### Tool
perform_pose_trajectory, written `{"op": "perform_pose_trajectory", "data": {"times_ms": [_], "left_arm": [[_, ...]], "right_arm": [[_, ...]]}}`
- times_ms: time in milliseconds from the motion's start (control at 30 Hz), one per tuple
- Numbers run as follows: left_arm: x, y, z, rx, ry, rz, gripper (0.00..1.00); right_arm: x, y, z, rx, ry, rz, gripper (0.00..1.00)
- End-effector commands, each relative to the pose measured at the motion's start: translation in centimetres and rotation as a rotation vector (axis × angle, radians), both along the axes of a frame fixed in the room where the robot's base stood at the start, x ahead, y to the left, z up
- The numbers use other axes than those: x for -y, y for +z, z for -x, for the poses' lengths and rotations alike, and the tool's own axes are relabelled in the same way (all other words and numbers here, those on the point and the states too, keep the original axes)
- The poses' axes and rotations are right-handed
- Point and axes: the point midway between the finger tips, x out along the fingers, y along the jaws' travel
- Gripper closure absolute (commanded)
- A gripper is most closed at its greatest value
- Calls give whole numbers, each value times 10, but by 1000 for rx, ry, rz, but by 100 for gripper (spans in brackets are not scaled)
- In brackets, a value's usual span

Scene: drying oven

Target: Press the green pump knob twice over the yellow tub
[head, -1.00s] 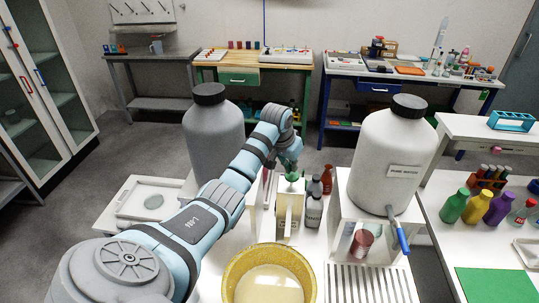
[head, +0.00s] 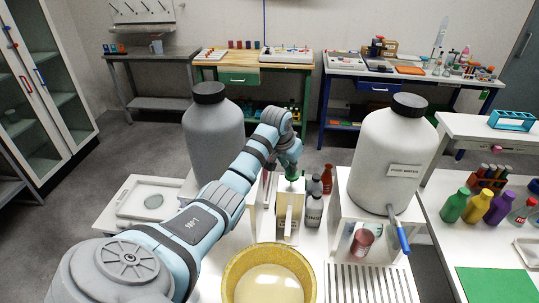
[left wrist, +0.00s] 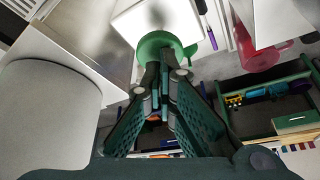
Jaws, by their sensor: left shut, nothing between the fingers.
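The green pump knob (head: 291,174) sits on top of a pale upright dispenser (head: 289,218) near the middle of the head view. It also shows as a round green disc in the left wrist view (left wrist: 152,44). My left gripper (head: 291,164) is shut and empty, pointing down with its fingertips (left wrist: 163,68) at the knob; I cannot tell if they touch it. The arm partly hides the area behind it. The yellow tub (head: 238,262) stands in front of the dispenser, with pale liquid inside. My right gripper is not in view.
A large grey bottle (head: 214,130) stands left of the dispenser and a white one (head: 390,160) with a blue-handled tap (head: 402,236) stands right. Small bottles (head: 313,207) stand close beside the dispenser. A ribbed drain plate (head: 365,284) lies right of the tub.

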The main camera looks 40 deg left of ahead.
Motion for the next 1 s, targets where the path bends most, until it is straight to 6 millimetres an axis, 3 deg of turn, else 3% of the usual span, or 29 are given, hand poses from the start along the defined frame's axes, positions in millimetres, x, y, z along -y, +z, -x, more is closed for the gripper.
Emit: {"op": "perform_pose_trajectory", "data": {"times_ms": [667, 1000], "left_arm": [[0, -25, 1, -3, 0, 1, 100], [0, -21, 1, -3, 0, 1, 100]], "right_arm": [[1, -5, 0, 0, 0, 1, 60], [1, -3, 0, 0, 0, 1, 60]]}}
